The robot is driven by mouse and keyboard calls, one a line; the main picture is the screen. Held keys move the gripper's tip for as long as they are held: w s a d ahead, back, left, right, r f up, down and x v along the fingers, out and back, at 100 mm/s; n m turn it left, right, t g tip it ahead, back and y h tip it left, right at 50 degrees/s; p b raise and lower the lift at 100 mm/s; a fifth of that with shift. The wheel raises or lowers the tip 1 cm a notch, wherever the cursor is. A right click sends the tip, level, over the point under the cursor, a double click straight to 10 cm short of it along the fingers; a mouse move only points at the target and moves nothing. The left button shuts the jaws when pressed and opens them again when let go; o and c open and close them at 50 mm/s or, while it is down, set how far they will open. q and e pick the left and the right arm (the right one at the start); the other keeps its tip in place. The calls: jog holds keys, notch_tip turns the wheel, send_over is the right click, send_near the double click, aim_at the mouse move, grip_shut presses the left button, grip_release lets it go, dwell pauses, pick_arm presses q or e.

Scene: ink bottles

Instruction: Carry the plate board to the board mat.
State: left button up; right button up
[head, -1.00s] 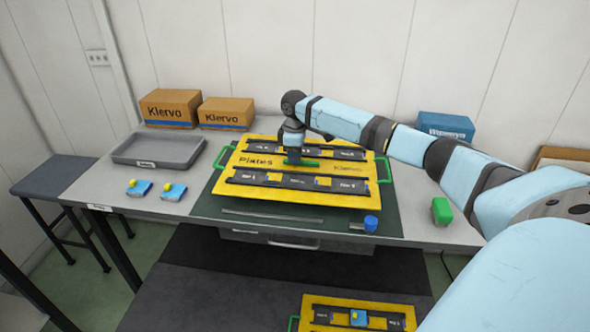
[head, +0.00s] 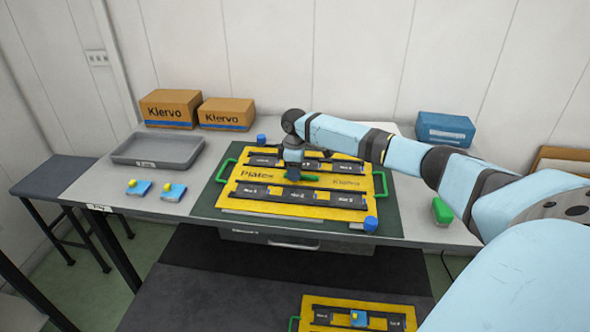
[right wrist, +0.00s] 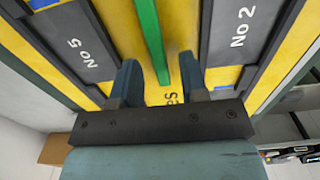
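The yellow plate board (head: 255,202), with the word Plates, dark strips and green side handles, lies over the dark green board mat (head: 392,218) on the table. A green grip bar (head: 308,179) crosses the board's middle; it also shows in the right wrist view (right wrist: 149,40). My right gripper (head: 293,177) is over the bar. In the right wrist view its fingers (right wrist: 160,65) stand on either side of the bar, with visible gaps, so it looks open. Whether the board touches the mat everywhere is hard to tell. My left gripper is not in view.
Blue knobs stand at the board's back left (head: 261,139) and front right (head: 370,223). A grey tray (head: 143,162) and two small blue pieces are left. Klervo boxes (head: 170,107) and a blue box (head: 445,129) stand behind. A green block (head: 442,210) is right. Another yellow board (head: 340,302) lies lower in front.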

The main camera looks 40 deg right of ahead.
notch_tip(320, 180, up, 12)
jog(key=p, duration=0.1)
jog(key=shift+r, duration=0.25)
jog(key=shift+f, duration=0.1)
dwell(0.6)
